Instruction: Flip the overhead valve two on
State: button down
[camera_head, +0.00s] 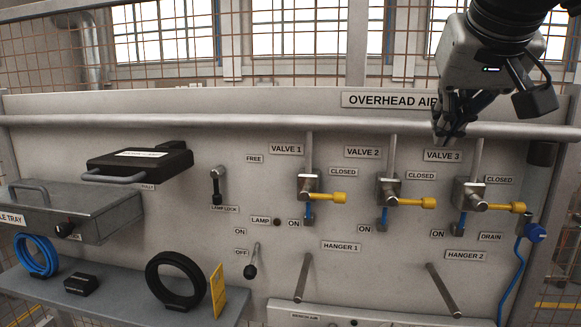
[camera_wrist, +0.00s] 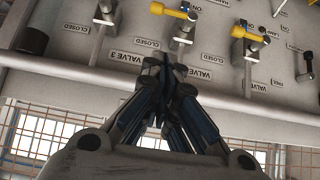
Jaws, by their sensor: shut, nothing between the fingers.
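Valve 2 (camera_head: 388,190) is on the upright panel, between valve 1 and valve 3. Its yellow handle (camera_head: 415,203) points right, under the CLOSED label; the ON label is at its lower left. In the wrist view, which is turned over, valve 2 (camera_wrist: 184,32) is just beyond my fingertips, its yellow handle (camera_wrist: 172,11) pointing left. My gripper (camera_head: 447,138) is shut and empty. It hangs above and right of valve 2, by the rail near the VALVE 3 label, apart from the handle. It also shows in the wrist view (camera_wrist: 171,68).
Valve 1 (camera_head: 308,187) and valve 3 (camera_head: 468,193) flank it, both handles pointing right. A horizontal rail (camera_head: 250,122) crosses above the valves. Hanger pegs (camera_head: 303,278) stick out below. A shelf with hoses and a grey tray are at the left.

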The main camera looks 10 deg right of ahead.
send_over(414, 202)
notch_tip(414, 202, down, 7)
jog(key=f, duration=0.1)
jog(key=f+b, duration=0.1)
jog(key=f, duration=0.2)
jog(key=shift+s+d, duration=0.35)
jog(key=shift+s, duration=0.05)
jog(key=shift+s+b, duration=0.1)
jog(key=shift+b, duration=0.2)
